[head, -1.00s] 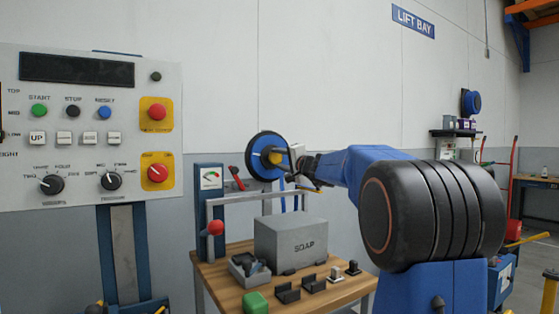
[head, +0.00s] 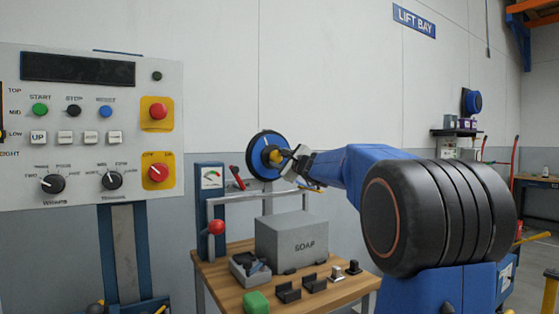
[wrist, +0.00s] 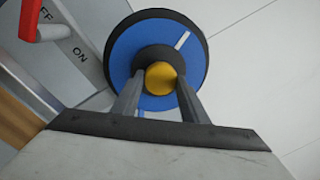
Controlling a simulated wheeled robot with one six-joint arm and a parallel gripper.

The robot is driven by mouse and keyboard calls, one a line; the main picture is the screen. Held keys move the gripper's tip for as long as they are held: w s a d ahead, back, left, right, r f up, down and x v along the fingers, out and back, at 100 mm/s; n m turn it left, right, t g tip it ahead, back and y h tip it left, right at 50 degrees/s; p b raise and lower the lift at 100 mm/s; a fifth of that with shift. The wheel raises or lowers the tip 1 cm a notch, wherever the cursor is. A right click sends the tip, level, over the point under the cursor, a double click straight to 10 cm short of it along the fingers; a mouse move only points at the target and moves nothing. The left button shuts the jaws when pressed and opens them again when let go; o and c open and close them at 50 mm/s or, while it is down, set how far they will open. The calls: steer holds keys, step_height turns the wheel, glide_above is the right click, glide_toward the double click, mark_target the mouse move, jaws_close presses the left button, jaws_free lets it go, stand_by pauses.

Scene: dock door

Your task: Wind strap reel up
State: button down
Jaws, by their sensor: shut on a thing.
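The strap reel (head: 258,150) is a blue disc with a black rim, mounted on the grey frame behind the bench. It also shows in the wrist view (wrist: 118,62), with a white mark on its face at upper right. A yellow knob (wrist: 160,78) stands on its dark hub. My gripper (head: 282,158) reaches in from the right and is shut on the yellow knob. In the wrist view its two dark fingers (wrist: 157,92) lie on either side of the knob. No strap can be made out clearly.
A control panel (head: 120,180) fills the left.

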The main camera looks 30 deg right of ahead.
steer(key=m, duration=0.5)
steer(key=shift+h, duration=0.3)
steer(key=shift+f, duration=0.1)
steer(key=c, duration=1.1)
jaws_free()
steer(key=shift+s, duration=0.1)
steer(key=s, duration=1.1)
steer(key=s+a, duration=0.1)
steer(key=s, duration=0.5)
steer(key=shift+s+f, duration=0.15)
steer(key=shift+f, duration=0.25)
